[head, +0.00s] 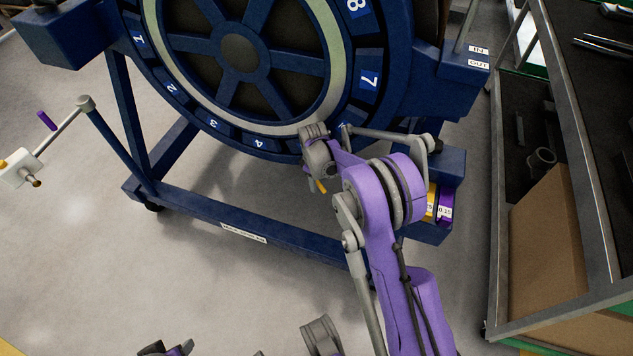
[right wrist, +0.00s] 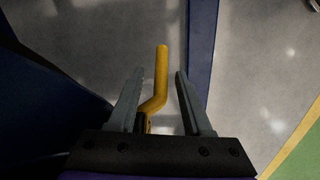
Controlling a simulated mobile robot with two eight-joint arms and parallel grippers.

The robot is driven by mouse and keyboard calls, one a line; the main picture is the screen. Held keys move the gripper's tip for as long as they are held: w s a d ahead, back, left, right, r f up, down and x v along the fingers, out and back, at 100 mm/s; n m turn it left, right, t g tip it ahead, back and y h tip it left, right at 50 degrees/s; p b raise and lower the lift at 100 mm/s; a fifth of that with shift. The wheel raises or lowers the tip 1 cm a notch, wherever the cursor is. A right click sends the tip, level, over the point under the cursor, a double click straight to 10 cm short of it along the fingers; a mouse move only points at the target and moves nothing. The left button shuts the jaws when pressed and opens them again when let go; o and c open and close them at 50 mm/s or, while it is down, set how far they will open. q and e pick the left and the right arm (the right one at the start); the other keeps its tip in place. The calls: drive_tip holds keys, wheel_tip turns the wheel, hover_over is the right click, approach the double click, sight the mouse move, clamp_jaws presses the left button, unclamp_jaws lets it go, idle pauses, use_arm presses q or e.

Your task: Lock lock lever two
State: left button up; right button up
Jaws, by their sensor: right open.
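A yellow bent lever (right wrist: 162,62) shows in the right wrist view, between the two grey fingers of my right gripper (right wrist: 159,78). The fingers are apart, with a gap on either side of the lever. The lever's lower end is hidden behind the gripper body. In the head view my right gripper (head: 318,160) is at the lower rim of the blue numbered ring, and a small yellow tip (head: 321,186) shows just below it. I cannot read a number for this lever. Of my left arm, at most dark parts show at the bottom edge, and its fingers cannot be made out.
The blue turbofan stand (head: 190,210) fills the middle, with a low crossbar. A dark shelved cart (head: 540,250) with a cardboard box stands close on the right. Grey floor is clear at the front left.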

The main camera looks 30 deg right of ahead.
drive_tip(key=shift+f, duration=0.15)
drive_tip(key=shift+c, duration=0.3)
drive_tip(key=c, duration=0.7)
clamp_jaws()
drive_tip(key=shift+a, duration=0.15)
idle(0.3)
